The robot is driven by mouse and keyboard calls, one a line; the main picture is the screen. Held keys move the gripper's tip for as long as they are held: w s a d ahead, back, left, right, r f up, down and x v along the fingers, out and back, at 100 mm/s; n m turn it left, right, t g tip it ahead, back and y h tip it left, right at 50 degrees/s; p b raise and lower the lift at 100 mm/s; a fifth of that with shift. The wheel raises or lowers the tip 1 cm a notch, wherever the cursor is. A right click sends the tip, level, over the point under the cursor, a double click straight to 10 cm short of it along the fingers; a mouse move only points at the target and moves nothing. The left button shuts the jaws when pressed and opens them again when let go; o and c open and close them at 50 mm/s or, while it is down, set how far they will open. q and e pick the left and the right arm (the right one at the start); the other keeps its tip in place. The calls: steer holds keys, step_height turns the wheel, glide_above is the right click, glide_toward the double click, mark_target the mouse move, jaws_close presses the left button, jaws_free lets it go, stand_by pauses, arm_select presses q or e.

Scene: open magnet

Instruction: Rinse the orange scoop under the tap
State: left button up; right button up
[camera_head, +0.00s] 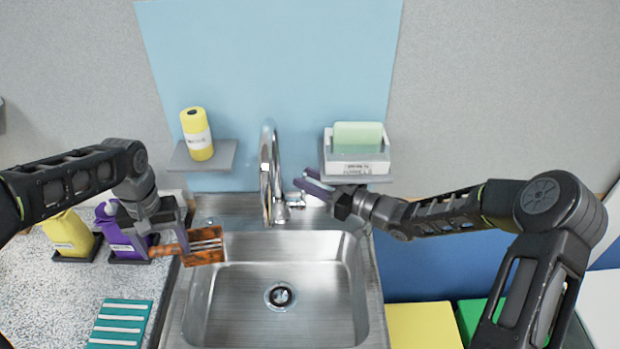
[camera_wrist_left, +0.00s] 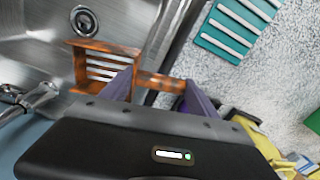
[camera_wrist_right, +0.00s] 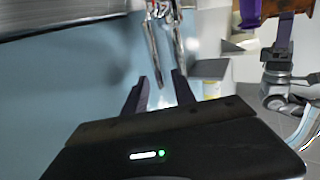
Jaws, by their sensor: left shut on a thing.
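The orange scoop (camera_head: 203,246) has a slotted, mottled orange-brown head. My left gripper (camera_head: 167,236) is shut on its handle and holds the scoop over the sink's left rim. The left wrist view shows the scoop head (camera_wrist_left: 92,68) beside the fingers, with the sink behind. The chrome tap (camera_head: 268,170) stands at the back of the sink (camera_head: 318,270), to the right of the scoop; no water stream shows. My right gripper (camera_head: 318,187) is just right of the tap, close to its lever (camera_head: 298,203). In the right wrist view its fingers (camera_wrist_right: 158,92) are apart and empty.
A yellow bottle (camera_head: 197,134) stands on the left shelf. A green sponge (camera_head: 358,135) sits in a white holder on the right shelf. Purple (camera_head: 122,238) and yellow (camera_head: 68,234) containers and a teal ribbed mat (camera_head: 121,323) occupy the left counter. The sink basin is clear.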

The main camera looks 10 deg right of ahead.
steer(key=shift+c, duration=0.3)
jaws_close()
stand_by(1.0)
